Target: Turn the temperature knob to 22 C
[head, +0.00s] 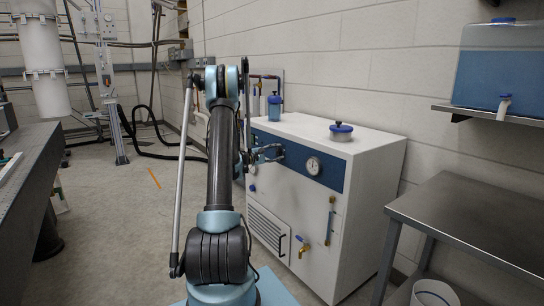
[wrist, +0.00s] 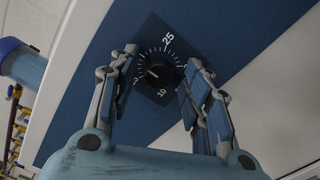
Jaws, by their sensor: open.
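The temperature knob (wrist: 160,74) is black and round, on a dark square plate with a white tick scale, in the wrist view. I read 25 above it and 10 below it; a short white mark shows on its lower left, but the exact setting is too small to read. My gripper (wrist: 163,60) is open, with one finger on each side of the knob; I cannot tell if either finger touches it. In the head view my gripper (head: 270,153) is at the blue front panel (head: 298,162) of the white chiller cabinet (head: 365,180), and hides the knob.
A round gauge (head: 313,166) sits right of my gripper on the same panel. A blue-capped filler (head: 341,131) and a blue bottle (head: 274,107) stand on top. A brass tap (head: 303,247) sticks out below. A metal table (head: 475,220) stands at right; the floor at left is open.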

